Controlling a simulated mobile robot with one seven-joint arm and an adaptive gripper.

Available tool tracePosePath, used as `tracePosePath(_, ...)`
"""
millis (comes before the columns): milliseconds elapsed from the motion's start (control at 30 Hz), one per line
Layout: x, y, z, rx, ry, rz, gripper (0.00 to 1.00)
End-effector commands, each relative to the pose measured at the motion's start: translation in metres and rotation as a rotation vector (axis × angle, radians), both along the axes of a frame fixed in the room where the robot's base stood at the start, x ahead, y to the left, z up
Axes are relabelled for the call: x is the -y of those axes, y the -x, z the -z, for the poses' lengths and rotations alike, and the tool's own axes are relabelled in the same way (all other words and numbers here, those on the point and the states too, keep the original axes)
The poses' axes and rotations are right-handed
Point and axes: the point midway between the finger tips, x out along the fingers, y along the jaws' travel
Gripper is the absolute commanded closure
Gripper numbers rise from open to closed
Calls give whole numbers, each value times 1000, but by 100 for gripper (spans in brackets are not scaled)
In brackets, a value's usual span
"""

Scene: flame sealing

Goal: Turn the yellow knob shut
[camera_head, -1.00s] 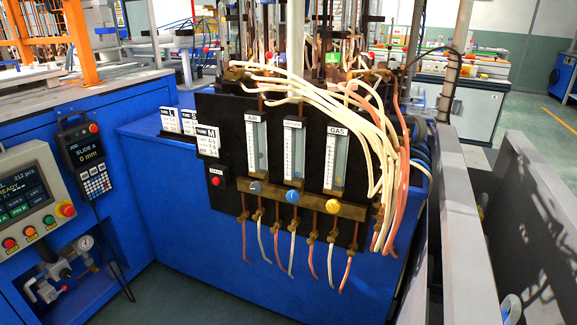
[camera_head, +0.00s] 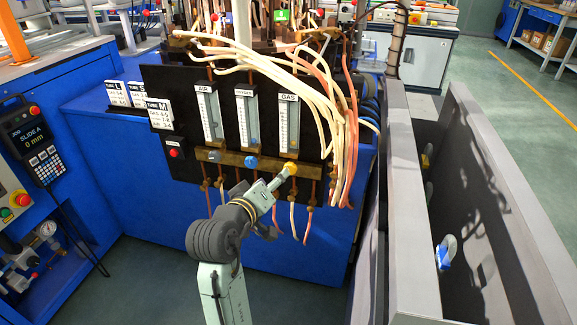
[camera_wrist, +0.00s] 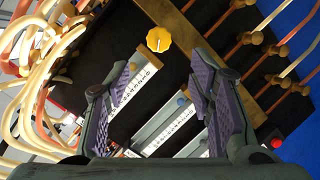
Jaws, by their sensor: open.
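The yellow knob (camera_head: 292,168) sits at the right end of the brass bar on the black flow panel, below the GAS tube. In the wrist view the yellow knob (camera_wrist: 158,39) is fully visible, with a short dark mark on its face. My gripper (camera_head: 283,174) is at the knob, coming from below left, and covers part of that area. In the wrist view my open gripper (camera_wrist: 160,72) has a finger on either side, with the knob beyond the tips and roughly between them. The fingers do not appear to touch it.
The blue knob (camera_head: 251,162) and grey knob (camera_head: 214,156) are on the same brass bar (camera_head: 232,158) to the left. Pale and orange hoses (camera_head: 340,130) hang close on the right. A red button (camera_head: 174,153) is at the panel's left. Grey walls (camera_head: 415,220) stand to the right.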

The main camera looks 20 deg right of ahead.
Motion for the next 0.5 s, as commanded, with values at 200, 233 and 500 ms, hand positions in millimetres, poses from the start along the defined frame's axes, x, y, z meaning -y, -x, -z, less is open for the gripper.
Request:
tracePosePath(200, 19, -9, 10, -23, -2, 23, 51)
tracePosePath(233, 22, -13, 11, -22, -1, 22, 51)
tracePosePath(500, 54, -50, 25, -20, -2, 19, 51)
